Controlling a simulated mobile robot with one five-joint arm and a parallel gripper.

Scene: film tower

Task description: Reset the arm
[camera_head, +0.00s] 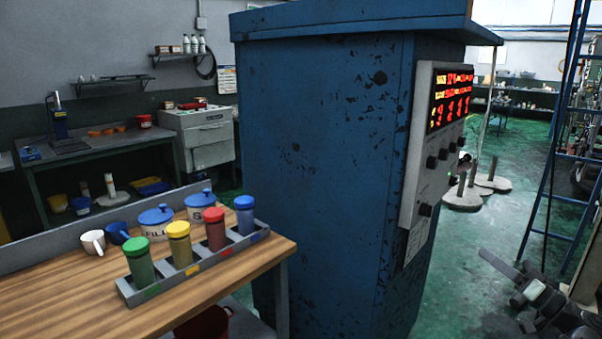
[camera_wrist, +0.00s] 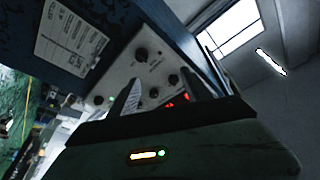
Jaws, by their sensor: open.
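My gripper (camera_wrist: 158,88) shows in the wrist view with its two dark fingers apart. No object shows held between them. Beyond the fingers is the grey control panel (camera_wrist: 120,75) with dark knobs and red lit digits, seen at a steep tilt. The fingers overlap part of the panel in the picture; I cannot tell the exact gap. The panel also shows in the head view (camera_head: 416,170), on the right face of a tall blue cabinet (camera_head: 325,170).
A wooden bench (camera_head: 85,300) at left bears a grey rack (camera_head: 128,292) with green, yellow, red and blue canisters, two lidded pots and cups. A blue ladder (camera_head: 553,150) stands at right.

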